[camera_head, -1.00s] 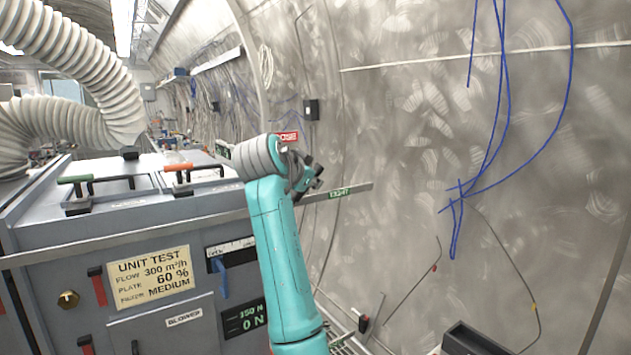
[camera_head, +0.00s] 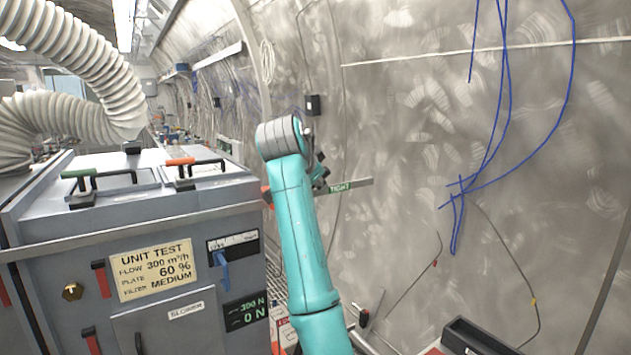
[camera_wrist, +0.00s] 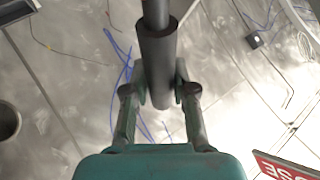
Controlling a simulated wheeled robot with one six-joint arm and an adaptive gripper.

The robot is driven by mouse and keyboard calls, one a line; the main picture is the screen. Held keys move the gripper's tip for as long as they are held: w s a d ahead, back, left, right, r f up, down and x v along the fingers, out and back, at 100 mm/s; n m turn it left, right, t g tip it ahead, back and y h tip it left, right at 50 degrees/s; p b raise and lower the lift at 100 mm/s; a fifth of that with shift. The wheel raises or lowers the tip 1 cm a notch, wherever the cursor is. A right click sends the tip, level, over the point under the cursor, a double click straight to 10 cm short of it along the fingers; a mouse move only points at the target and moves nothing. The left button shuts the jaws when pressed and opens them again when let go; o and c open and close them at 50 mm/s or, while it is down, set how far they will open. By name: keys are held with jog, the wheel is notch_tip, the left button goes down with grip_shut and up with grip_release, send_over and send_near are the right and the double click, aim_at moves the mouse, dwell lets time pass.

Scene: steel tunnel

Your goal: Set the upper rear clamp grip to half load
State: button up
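In the wrist view a dark cylindrical clamp grip (camera_wrist: 158,62) on a thinner rod runs down from the top edge and ends between the two fingers of my gripper (camera_wrist: 160,92). The fingertips lie against its sides, shut on it. In the head view my gripper (camera_head: 319,172) shows only as dark parts behind my teal arm, at the wall side of the grey unit. The grip is hidden there. A green TIGHT label (camera_head: 340,187) sits on a bar right of my arm. A red label ending in "OSE" (camera_wrist: 285,168) shows at the wrist view's lower right.
The grey test unit (camera_head: 60,238) stands left of my arm, with a green handle (camera_head: 80,173) and an orange handle (camera_head: 180,161) on top. A dark display (camera_head: 246,311) is on its front. Blue cables (camera_head: 505,100) hang on the curved steel wall at right.

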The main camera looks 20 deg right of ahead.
jog(key=o, duration=0.3)
jog(key=shift+r, duration=0.1)
jog(key=v, duration=1.1)
jog(key=shift+s+a+r, duration=0.15)
jog(key=shift+s+a, duration=0.05)
jog(key=shift+s, duration=0.1)
jog(key=shift+a, duration=0.1)
